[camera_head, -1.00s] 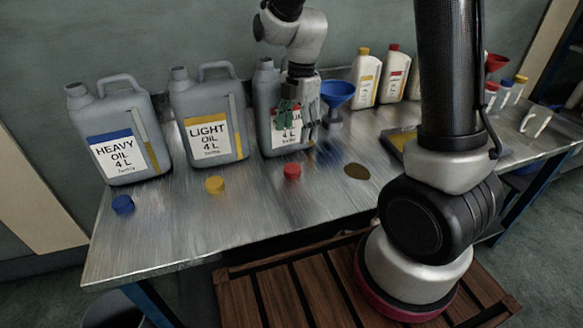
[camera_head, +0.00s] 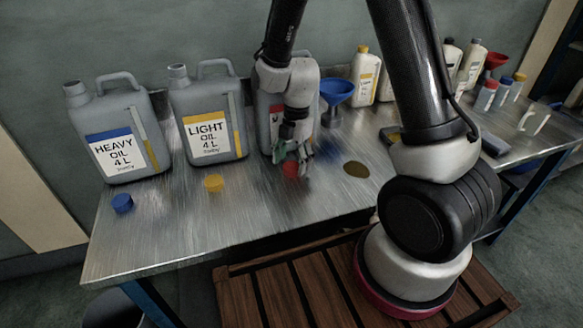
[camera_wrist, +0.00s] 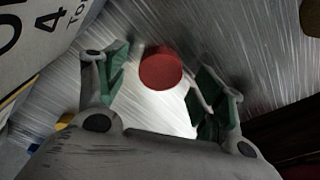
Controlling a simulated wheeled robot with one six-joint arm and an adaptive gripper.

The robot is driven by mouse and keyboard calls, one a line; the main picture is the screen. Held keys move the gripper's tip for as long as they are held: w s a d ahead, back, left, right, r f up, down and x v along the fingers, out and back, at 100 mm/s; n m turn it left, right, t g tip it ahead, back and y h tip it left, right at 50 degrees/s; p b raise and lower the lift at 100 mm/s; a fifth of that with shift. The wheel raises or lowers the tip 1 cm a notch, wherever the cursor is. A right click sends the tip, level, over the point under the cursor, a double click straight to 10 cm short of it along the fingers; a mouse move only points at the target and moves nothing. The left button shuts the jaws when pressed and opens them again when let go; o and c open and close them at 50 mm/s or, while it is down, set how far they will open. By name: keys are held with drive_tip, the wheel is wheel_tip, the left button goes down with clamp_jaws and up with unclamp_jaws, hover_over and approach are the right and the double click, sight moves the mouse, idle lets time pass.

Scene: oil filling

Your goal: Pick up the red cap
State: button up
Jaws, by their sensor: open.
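The red cap (camera_wrist: 160,70) stands on the metal table, seen in the wrist view between and a little beyond the fingers of my gripper (camera_wrist: 165,75). In the head view the red cap (camera_head: 290,170) is mostly hidden behind my gripper (camera_head: 294,165), which is low over the table. The gripper is open, with green-padded fingers spread on both sides of the cap. I cannot tell whether either finger touches it.
A blue cap (camera_head: 122,203) and a yellow cap (camera_head: 213,183) lie to the left. The heavy oil can (camera_head: 121,140) and light oil can (camera_head: 207,120) stand behind them. A blue funnel (camera_head: 336,92) and a brown oil spot (camera_head: 356,169) are to the right.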

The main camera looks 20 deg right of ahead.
drive_tip(key=shift+f, duration=0.55)
drive_tip(key=c, duration=0.8)
drive_tip(key=shift+o, duration=0.2)
drive_tip(key=shift+r, duration=0.15)
